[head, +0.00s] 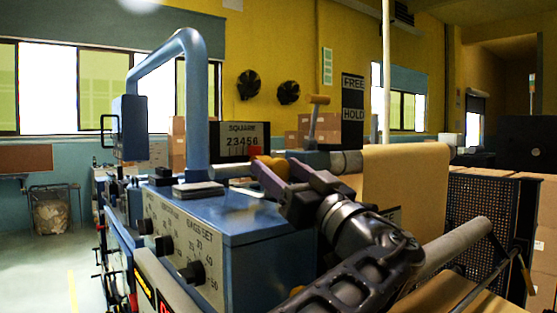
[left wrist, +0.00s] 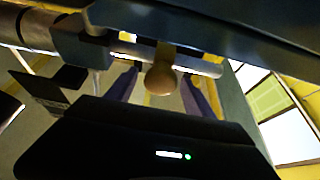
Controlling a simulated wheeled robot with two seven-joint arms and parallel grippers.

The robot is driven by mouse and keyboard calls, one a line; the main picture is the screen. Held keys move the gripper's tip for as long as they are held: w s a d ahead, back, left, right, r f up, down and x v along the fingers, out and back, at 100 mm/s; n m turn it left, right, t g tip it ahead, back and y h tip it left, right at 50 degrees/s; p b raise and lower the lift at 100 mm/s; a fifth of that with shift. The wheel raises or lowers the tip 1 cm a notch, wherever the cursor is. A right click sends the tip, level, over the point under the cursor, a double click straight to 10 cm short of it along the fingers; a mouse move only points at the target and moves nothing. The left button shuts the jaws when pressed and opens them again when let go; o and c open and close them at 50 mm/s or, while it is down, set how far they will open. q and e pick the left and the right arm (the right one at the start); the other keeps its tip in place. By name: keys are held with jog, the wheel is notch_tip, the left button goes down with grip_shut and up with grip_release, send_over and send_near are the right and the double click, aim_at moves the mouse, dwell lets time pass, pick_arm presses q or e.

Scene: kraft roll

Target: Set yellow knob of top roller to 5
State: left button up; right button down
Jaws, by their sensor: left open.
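The yellow knob (head: 271,166) is a rounded yellow-orange knob at the grey top roller bar (head: 232,171) in the head view. The knob also shows in the left wrist view (left wrist: 160,78), between the two purple fingers of my left gripper (left wrist: 160,92). In the head view my left gripper (head: 268,174) is open with its fingertips at the knob, partly covering it. I cannot tell whether the fingers touch it. Behind it stands a black scale plate (head: 240,141) marked SQUARE with 2 to 6, with a red part (head: 256,149) at its right end. My right gripper is out of view.
A blue machine housing (head: 265,225) with black dials (head: 193,272) lies just below the gripper. A thick blue bent pipe (head: 196,110) rises at the left. Brown kraft paper (head: 405,185) hangs at the right. An upright wooden-topped lever (head: 314,115) stands behind the gripper.

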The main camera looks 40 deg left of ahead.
pick_arm(q)
jog(key=shift+w+a+r, duration=0.1)
jog(key=shift+a+r, duration=0.05)
jog(key=shift+a, duration=0.25)
jog(key=shift+c, duration=0.4)
grip_shut()
dwell(0.4)
